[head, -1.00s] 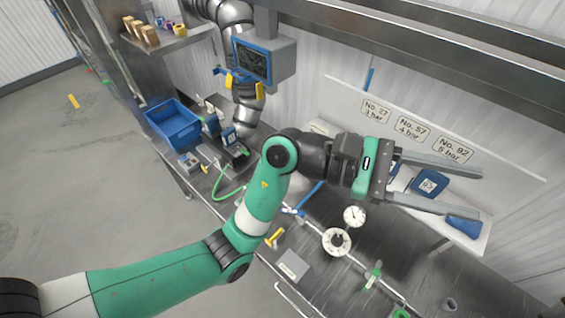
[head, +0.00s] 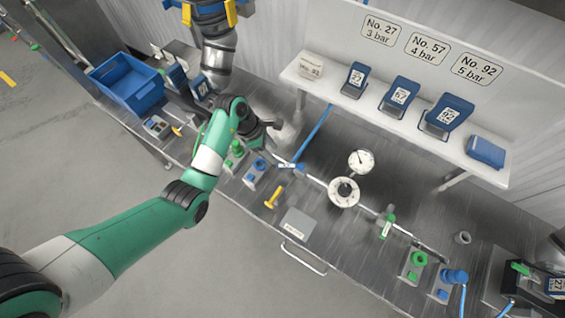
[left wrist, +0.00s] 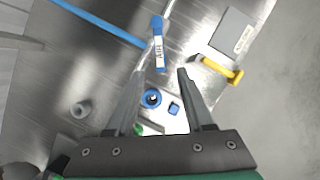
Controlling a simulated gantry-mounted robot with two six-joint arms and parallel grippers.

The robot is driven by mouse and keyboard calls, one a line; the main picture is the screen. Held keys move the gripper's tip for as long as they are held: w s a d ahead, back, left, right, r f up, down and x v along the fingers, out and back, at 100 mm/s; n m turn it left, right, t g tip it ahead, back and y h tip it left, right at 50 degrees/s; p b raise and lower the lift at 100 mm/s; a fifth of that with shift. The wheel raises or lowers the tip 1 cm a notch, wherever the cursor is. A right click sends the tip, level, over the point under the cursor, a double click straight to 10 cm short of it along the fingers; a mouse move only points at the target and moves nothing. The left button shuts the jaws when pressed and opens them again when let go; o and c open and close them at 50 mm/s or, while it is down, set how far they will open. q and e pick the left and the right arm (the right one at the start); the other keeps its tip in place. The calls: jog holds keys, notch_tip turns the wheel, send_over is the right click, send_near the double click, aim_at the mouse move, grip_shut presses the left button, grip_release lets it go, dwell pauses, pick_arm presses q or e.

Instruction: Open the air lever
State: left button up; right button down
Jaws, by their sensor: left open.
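The air lever is a blue handle marked AIR (left wrist: 158,45) in the left wrist view. In the head view it shows as a small blue piece (head: 290,165) at the left end of the metal pipe. My right gripper is not in view.
A yellow handle (head: 274,197) and a grey plate (head: 298,224) lie near the front edge. Green (head: 235,152) and blue fittings (head: 257,170) sit close by.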

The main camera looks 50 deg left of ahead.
aim_at(285, 165)
pick_arm(q)
jog(key=b+x, duration=0.2)
jog(key=x, duration=0.6)
jog(key=shift+w+d+f, duration=0.15)
jog(key=shift+w+f, duration=0.05)
jog(key=shift+f, duration=0.15)
grip_shut()
dwell(0.9)
